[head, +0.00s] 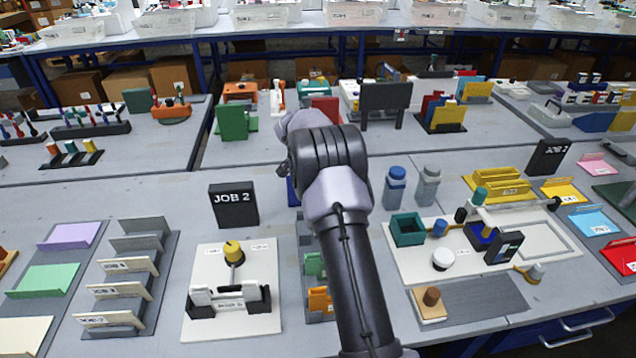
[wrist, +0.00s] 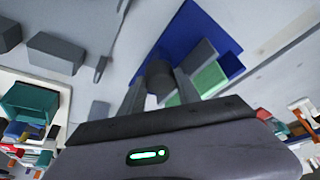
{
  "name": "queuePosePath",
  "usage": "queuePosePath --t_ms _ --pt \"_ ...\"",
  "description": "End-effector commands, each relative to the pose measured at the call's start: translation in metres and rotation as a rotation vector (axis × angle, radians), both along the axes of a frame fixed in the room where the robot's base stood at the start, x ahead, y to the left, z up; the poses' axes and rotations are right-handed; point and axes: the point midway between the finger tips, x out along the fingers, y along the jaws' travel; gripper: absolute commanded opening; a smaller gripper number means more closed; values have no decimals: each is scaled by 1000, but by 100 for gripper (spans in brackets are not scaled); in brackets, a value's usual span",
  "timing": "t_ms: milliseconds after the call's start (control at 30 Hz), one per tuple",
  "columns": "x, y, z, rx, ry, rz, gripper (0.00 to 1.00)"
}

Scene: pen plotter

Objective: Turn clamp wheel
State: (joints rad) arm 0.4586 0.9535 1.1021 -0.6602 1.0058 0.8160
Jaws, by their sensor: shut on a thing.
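In the wrist view my gripper (wrist: 159,74) has its two fingers on either side of a dark grey round part (wrist: 160,86). It is shut on this part, which may be the clamp wheel; its outline is partly hidden by the fingers. A blue plate (wrist: 190,32) lies just beyond, with a green block (wrist: 209,78) at the right finger. In the head view my arm covers the gripper and the part it holds. Only a sliver of blue (head: 293,191) shows beside the arm there.
A white board (head: 400,262) with a teal box and several small parts lies right of my arm. A JOB 2 sign (head: 233,205) and a white board with a yellow-knobbed fixture (head: 232,250) stand left. Racks and blocks line the back.

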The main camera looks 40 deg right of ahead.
Motion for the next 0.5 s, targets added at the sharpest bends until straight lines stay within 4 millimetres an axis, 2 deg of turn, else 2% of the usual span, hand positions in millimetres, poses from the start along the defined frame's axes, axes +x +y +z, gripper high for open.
queuePosePath --t_ms 267,500 --pt "-1 -1 0 1 1 83 0" --pt "-3 -1 1 1 2 254 0"
